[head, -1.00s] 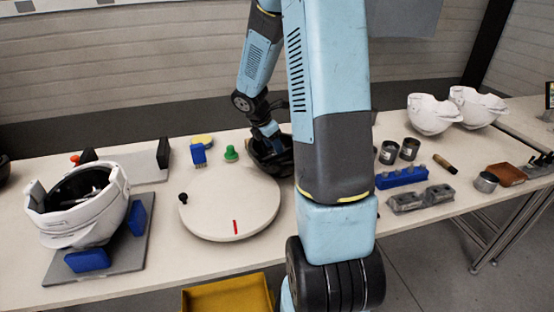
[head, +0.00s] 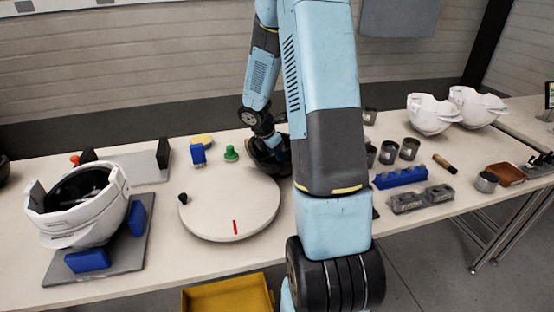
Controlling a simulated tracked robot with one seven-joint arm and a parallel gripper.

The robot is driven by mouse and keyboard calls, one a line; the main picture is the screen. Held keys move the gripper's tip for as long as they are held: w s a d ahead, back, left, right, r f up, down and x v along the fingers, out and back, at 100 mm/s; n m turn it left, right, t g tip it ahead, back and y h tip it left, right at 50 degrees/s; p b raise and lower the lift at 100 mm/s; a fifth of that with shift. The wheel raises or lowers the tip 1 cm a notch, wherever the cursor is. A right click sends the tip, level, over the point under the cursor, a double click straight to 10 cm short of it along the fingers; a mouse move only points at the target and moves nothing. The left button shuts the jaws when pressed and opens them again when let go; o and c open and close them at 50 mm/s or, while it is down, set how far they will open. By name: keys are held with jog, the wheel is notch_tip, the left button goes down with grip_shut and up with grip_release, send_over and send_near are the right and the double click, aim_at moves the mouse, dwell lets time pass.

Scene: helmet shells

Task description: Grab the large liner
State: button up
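A dark, bowl-like piece that looks like a liner (head: 262,163) sits at the back right edge of the round white turntable (head: 228,208). My arm hides its right part. My gripper (head: 271,146) points down at this dark piece, at or just over its rim. The fingers are small, dark and blend into it, so I cannot tell whether they are open or shut, or touching it. Another black liner (head: 72,187) sits inside the white helmet shell (head: 85,222) on a grey plate at the left.
Blue blocks (head: 87,261) flank the helmet. A green knob (head: 231,153) and a blue-yellow piece (head: 198,154) stand behind the turntable. Cups (head: 409,149), a blue rack (head: 400,177), grey metal parts (head: 422,199) and white shells (head: 433,115) are at the right. A yellow bin (head: 228,297) is below.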

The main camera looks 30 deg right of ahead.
grip_shut()
